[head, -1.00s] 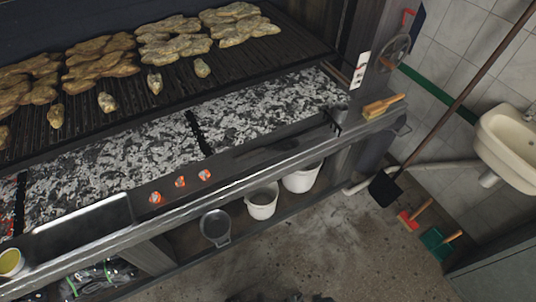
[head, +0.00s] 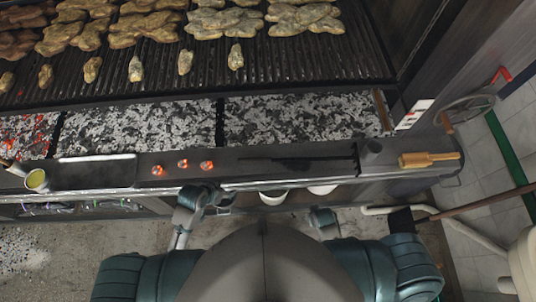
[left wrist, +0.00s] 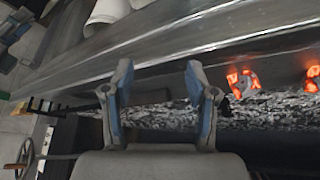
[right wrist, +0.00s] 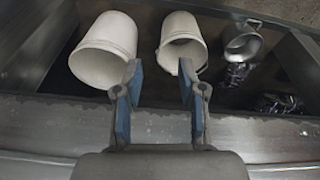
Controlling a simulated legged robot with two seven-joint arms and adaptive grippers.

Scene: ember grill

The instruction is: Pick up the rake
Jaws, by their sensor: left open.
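The rake (head: 300,159) is a thin dark tool lying along the grill's front ledge, its wider head towards the right end. In the left wrist view, dark prongs that look like its head (left wrist: 40,106) show at the left. My left gripper (head: 207,193) is at the ledge's front edge, left of the rake and apart from it. Its fingers stand apart and empty in the left wrist view (left wrist: 159,75). My right gripper (head: 322,218) is low in front of the ledge. Its fingers are open and empty in the right wrist view (right wrist: 160,75), facing the lower shelf.
A wooden-handled brush (head: 430,159) lies at the ledge's right end.

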